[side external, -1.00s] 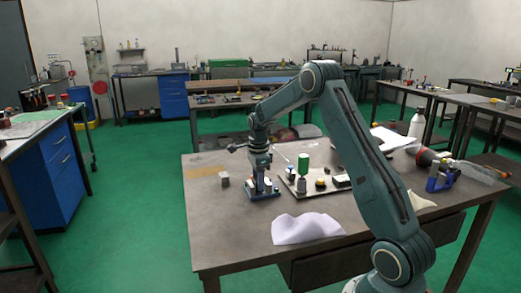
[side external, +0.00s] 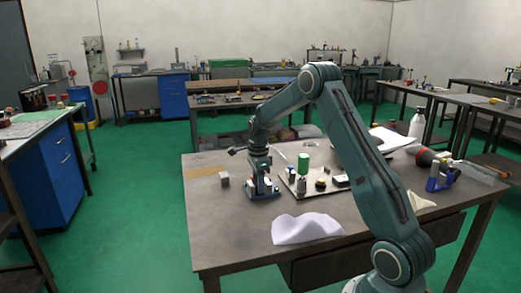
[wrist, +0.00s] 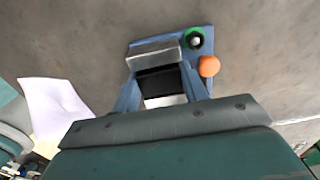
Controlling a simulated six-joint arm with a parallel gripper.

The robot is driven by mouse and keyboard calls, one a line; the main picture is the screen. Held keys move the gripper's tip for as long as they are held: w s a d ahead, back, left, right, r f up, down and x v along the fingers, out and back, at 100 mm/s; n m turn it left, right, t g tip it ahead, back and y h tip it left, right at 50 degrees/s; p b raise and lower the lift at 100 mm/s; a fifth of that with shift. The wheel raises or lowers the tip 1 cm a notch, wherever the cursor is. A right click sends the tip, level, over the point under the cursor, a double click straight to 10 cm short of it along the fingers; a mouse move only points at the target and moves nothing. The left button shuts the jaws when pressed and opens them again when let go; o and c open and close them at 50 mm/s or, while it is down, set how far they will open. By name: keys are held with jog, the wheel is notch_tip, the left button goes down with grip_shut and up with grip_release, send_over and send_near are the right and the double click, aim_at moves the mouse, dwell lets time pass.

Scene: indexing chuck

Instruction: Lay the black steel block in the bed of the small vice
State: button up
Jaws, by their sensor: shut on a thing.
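The small vice (side external: 264,194) is blue and stands on the bench, below my gripper in the side view. In the wrist view its blue body (wrist: 207,45) and a grey jaw (wrist: 155,53) show, with a light strip on the near side. The black steel block (wrist: 162,82) lies between these jaws as seen from above. My gripper (wrist: 160,88) is shut on the block, with a blue finger at its left and right. I cannot tell whether the block touches the vice bed. In the side view, my gripper (side external: 261,178) hides the block.
An orange knob (wrist: 208,66) and a green-ringed knob (wrist: 194,39) sit right of the jaws. A small grey cube (side external: 223,179) stands left of the vice. A tray (side external: 320,189) with several parts is to its right. A white cloth (side external: 305,229) lies in front.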

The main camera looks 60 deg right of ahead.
jog(key=o, duration=1.4)
jog(key=shift+f, duration=0.15)
notch_tip(320, 180, up, 14)
